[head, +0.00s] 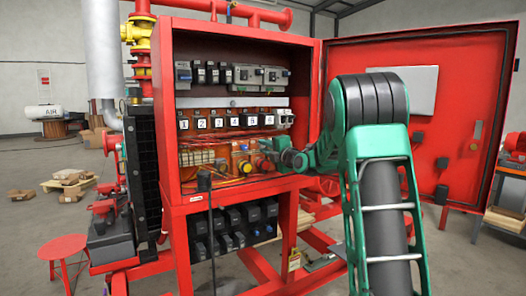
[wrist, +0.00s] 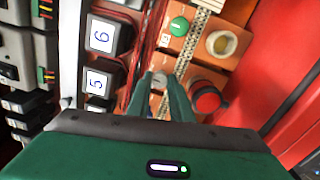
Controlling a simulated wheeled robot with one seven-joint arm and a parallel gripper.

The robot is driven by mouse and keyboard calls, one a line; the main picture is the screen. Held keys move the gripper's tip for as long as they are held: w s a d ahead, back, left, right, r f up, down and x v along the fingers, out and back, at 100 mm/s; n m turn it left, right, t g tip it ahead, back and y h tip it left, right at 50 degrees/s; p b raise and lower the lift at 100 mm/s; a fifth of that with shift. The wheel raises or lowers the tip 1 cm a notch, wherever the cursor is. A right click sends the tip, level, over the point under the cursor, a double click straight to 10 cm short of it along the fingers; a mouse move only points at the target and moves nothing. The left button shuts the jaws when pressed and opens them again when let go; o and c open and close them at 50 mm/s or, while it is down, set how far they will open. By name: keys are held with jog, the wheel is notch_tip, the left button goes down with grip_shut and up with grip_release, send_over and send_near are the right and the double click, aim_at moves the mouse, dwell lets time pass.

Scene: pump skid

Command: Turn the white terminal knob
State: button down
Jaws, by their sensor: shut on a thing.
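The small white-grey terminal knob (wrist: 158,81) shows in the wrist view between the tips of my two green fingers. My gripper (wrist: 160,88) is shut on it. In the head view my gripper (head: 270,146) reaches into the open red cabinet from the right, at the orange terminal row below the numbered modules. The knob cannot be made out there.
In the wrist view a red round knob (wrist: 207,100) is close to the right finger. A green button (wrist: 179,26) and a pale round knob (wrist: 221,43) are above. Numbered modules (wrist: 106,37) are at left. The red cabinet door (head: 455,130) stands open at right.

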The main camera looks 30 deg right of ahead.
jog(key=shift+a+f, duration=0.2)
jog(key=shift+f, duration=0.15)
jog(key=c, duration=1.6)
grip_release()
jog(key=shift+r, duration=0.15)
jog(key=shift+d, duration=0.1)
jog(key=s, duration=1)
jog(key=shift+s+f, duration=0.2)
jog(key=shift+s, duration=0.1)
